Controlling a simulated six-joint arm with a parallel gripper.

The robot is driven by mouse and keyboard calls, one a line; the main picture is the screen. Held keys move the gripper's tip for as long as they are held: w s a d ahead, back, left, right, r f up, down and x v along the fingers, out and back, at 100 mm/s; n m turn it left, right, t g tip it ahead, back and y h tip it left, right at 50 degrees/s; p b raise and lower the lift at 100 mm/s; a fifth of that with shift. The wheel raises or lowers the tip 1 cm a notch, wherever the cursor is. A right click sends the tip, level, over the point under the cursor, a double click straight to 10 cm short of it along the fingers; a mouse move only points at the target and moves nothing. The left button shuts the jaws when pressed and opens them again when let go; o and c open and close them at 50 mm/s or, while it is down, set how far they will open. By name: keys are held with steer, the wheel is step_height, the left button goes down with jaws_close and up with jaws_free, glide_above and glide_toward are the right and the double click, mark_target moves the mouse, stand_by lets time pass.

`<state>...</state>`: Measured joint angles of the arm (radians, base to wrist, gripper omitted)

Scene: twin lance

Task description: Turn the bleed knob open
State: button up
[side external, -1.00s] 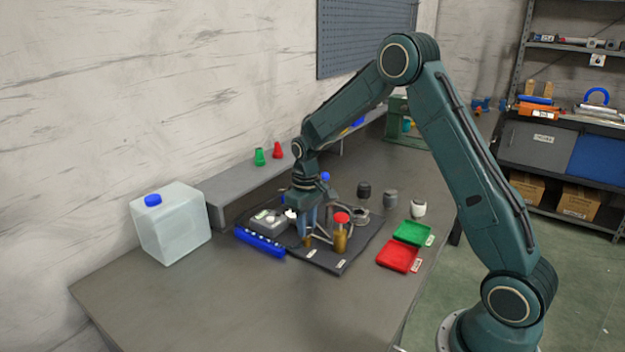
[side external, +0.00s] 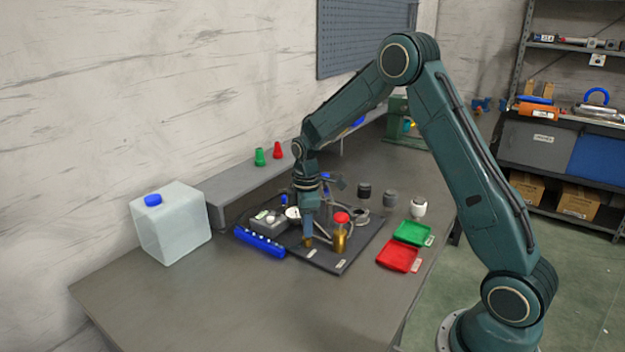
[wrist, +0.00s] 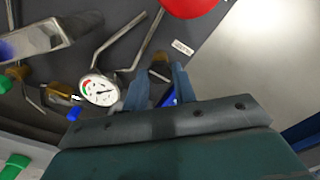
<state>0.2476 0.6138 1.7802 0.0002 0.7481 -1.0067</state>
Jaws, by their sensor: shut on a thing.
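My gripper (side external: 308,236) points down over the dark mat and is shut on a small brass-coloured knob, the bleed knob (side external: 309,243), at its fingertips. In the wrist view the knob (wrist: 160,68) shows between the two blue-grey fingers (wrist: 160,78); the fingers hide part of it. Its open or closed position cannot be read. A round white gauge (side external: 293,213) stands just left of the fingers and shows in the wrist view (wrist: 101,89) with its needle on the dial.
Bent metal pipes (wrist: 140,42) run beside the gauge. A grey box (side external: 268,222) and blue strip (side external: 260,243) lie left. Green (side external: 412,233) and red (side external: 398,256) trays lie right. A white jug (side external: 171,225) stands at far left. The table front is clear.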

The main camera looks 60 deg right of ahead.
steer(key=shift+n, duration=0.3)
steer(key=o, duration=1)
steer(key=shift+r, duration=0.15)
step_height(320, 180, up, 14)
steer(key=shift+f, duration=0.2)
stand_by(0.4)
